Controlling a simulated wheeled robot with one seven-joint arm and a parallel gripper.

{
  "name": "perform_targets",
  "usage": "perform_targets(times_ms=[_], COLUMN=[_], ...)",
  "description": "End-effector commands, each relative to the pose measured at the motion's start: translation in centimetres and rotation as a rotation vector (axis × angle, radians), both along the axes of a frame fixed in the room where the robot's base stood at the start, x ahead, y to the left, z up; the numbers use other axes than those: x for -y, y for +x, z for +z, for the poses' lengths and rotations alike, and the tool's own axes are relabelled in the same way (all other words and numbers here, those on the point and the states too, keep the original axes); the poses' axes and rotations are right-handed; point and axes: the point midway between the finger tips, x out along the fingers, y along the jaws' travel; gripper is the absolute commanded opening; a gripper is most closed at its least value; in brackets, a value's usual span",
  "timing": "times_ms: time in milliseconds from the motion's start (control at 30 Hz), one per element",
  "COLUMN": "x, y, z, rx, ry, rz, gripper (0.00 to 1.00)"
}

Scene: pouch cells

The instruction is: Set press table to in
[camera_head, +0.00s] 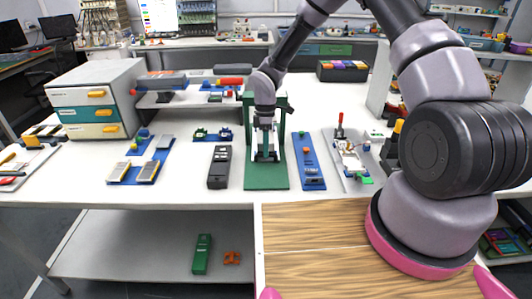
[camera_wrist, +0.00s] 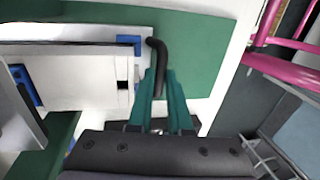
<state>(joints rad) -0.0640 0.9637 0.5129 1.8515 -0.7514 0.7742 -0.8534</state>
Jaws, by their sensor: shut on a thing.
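The press, a green frame on a green base plate (camera_head: 266,177), stands mid-bench in the head view. My gripper (camera_head: 264,122) is inside or just in front of its frame and hides part of it. In the wrist view my gripper's teal fingers (camera_wrist: 163,88) are shut on a black bent handle (camera_wrist: 157,47). The handle is beside the edge of the pale press table (camera_wrist: 85,80), which has blue pieces at its sides. Green base plate (camera_wrist: 205,50) shows beyond the fingers. How far in the press table sits is hard to tell.
A black device (camera_head: 219,168) stands left of the press and a blue strip fixture (camera_head: 308,160) stands close on its right. A grey tray (camera_head: 352,180) with a red-handled clamp is farther right. The wooden surface (camera_head: 315,275) in front is clear.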

Motion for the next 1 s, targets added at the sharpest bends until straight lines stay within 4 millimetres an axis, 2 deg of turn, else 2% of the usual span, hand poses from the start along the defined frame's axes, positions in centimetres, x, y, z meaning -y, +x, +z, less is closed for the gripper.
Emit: perform_targets(times_ms=[100,133,167,467,567,667,1000], x=[-0.1,-0.1,-0.1,0.0,0.0,-0.1,0.0], y=[0.0,0.0,0.0,0.0,0.1,0.4,1.8], z=[0.1,0.1,0.0,0.1,0.6,2.0,8.5], rx=[0.001,0.001,0.001,0.0,0.002,0.003,0.004], ry=[0.001,0.001,0.001,0.0,0.001,0.001,0.002], rz=[0.001,0.001,0.0,0.0,-0.001,-0.002,-0.001], gripper=[0.0,0.21,0.29,0.29,0.29,0.29,0.29])
